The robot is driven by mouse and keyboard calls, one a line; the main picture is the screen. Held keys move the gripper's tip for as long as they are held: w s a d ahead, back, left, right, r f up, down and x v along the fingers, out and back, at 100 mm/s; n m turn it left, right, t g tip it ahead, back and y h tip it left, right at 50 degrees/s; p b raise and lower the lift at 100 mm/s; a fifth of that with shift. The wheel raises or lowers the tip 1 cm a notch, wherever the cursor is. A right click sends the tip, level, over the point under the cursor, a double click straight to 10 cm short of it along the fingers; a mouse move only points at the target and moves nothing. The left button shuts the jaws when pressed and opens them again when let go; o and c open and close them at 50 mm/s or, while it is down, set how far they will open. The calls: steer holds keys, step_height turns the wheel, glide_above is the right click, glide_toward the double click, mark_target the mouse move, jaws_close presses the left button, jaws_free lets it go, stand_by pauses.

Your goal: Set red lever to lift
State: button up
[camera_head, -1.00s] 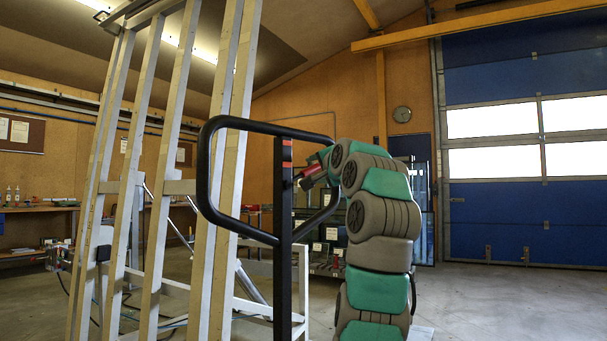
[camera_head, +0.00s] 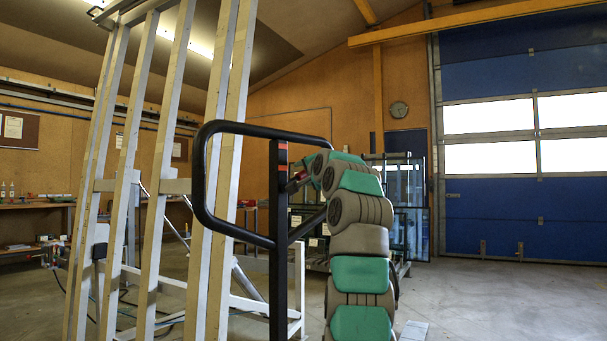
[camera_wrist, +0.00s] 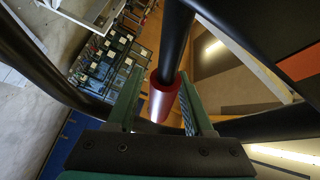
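The red lever is a dark red cylindrical grip on a black rod; in the wrist view the grip (camera_wrist: 163,98) lies between the two green fingers of my gripper (camera_wrist: 161,80). The fingertips flank the grip closely on both sides. In the head view a small part of the red grip (camera_head: 291,186) shows just right of the black post (camera_head: 278,240). My gripper is there too, mostly hidden behind my grey and green arm.
A black looped handlebar (camera_head: 204,180) tops the post. A tall pale tilting frame (camera_head: 160,160) stands at left. Glass panes on a rack (camera_head: 405,200) stand behind my arm. Open floor (camera_head: 500,300) lies at the right, before the blue door (camera_head: 500,215).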

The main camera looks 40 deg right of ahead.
jaws_close()
stand_by(1.2)
